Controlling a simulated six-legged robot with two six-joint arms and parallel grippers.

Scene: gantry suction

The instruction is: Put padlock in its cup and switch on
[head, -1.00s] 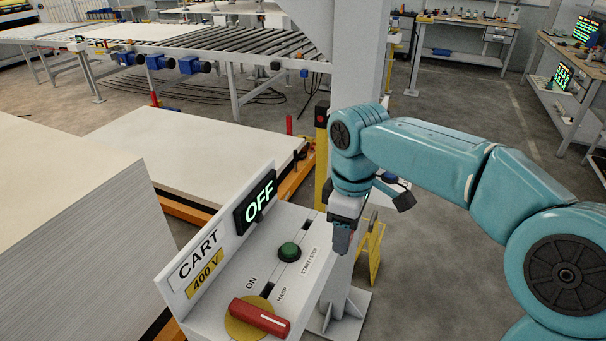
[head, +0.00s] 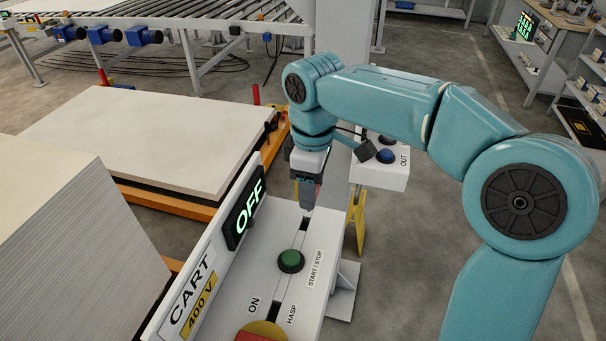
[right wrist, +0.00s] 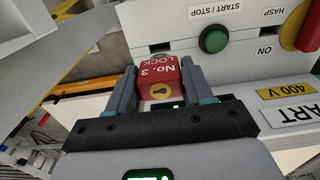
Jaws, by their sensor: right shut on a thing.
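A red padlock (right wrist: 158,82) marked "No. 3 LOCK" is between the fingers of my right gripper (right wrist: 158,72), which is shut on it. In the head view this gripper (head: 307,203) points down at the far end of the white cart panel (head: 235,313), beyond the green button (head: 291,261); the padlock cannot be made out there. The rotary switch has a yellow disc (head: 266,328) and a red handle (head: 250,337), cut off by the bottom edge. The display (head: 246,207) reads OFF. I cannot make out a padlock cup. My left gripper is out of view.
The upright "CART 400 V" plate (head: 193,297) edges the panel's left side. A white box with a blue button (head: 386,156) marked OUT stands right of my gripper. A stack of pale boards (head: 75,250) is at left, and a roller conveyor (head: 200,25) runs behind.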

